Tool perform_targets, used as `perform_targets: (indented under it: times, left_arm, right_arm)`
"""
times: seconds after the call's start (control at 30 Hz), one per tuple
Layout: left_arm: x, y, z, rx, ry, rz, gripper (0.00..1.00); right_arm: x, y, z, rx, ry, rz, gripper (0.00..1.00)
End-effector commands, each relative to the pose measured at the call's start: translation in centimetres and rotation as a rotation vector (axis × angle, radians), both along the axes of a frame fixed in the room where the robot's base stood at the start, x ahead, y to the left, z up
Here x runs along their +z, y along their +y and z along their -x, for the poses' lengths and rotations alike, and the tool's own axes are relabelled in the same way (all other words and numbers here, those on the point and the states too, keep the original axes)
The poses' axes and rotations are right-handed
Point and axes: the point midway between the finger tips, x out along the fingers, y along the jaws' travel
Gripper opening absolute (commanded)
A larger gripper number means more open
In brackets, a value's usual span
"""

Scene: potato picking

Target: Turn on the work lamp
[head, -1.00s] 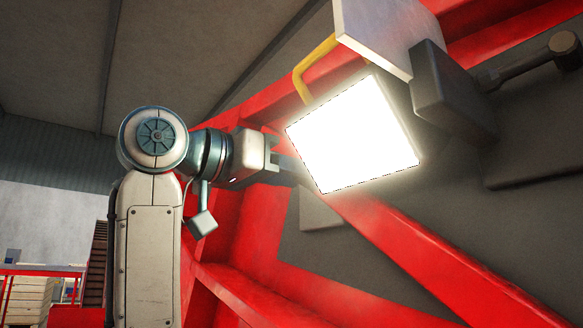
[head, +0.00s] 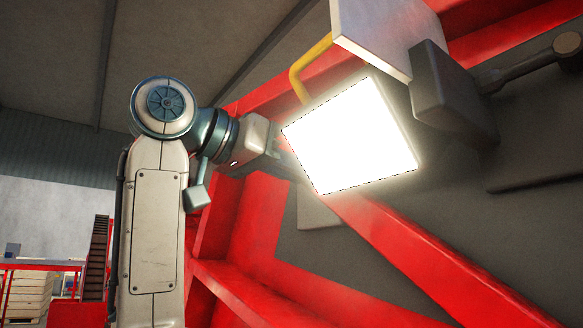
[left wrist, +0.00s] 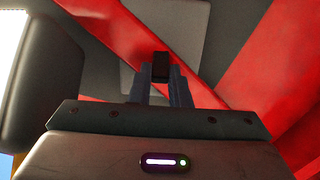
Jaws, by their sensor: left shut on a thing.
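The work lamp (head: 352,135) shows as a glowing white square panel in the head view and is lit. Its bright edge also shows at the far left of the left wrist view (left wrist: 10,45). My left gripper (head: 284,160) reaches in from the left beside the lamp's left edge, its fingertips hidden behind the glowing panel. In the left wrist view its fingers (left wrist: 163,82) are closed on a small dark block (left wrist: 161,66), perhaps the lamp's switch. A pale plate (head: 318,212) lies below and behind the lamp. My right gripper is not in view.
Red beams (head: 440,255) run diagonally around the lamp. A yellow bent bar (head: 305,68), a white panel (head: 385,35) and a dark block (head: 445,95) crowd its top and right. Crates (head: 28,295) stand far off at lower left.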

Motion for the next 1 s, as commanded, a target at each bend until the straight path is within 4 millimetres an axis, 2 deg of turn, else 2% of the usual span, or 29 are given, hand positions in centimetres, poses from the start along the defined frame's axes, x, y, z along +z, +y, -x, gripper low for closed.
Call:
perform_targets:
  times: [0.17,0.2,0.3,0.67,0.77,1.0]
  left_arm:
    - [0.1,0.0,0.0,0.001,-0.002,0.003,0.00]
    - [0.1,0.0,0.0,0.001,-0.002,0.003,0.22]
    - [0.1,0.0,0.0,0.001,-0.002,0.003,0.38]
    - [0.1,0.6,0.3,0.003,-0.003,0.004,0.38]
    - [0.2,1.7,1.2,0.004,-0.006,0.003,0.38]
    - [1.1,5.7,4.1,0.005,-0.006,0.005,0.38]
  right_arm:
    - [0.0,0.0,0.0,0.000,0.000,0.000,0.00]
    - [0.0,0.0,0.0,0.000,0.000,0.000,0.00]
    - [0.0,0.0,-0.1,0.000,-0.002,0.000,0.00]
    - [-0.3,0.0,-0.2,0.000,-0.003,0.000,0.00]
    - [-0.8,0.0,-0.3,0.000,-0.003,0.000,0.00]
    - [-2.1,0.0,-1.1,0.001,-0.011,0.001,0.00]
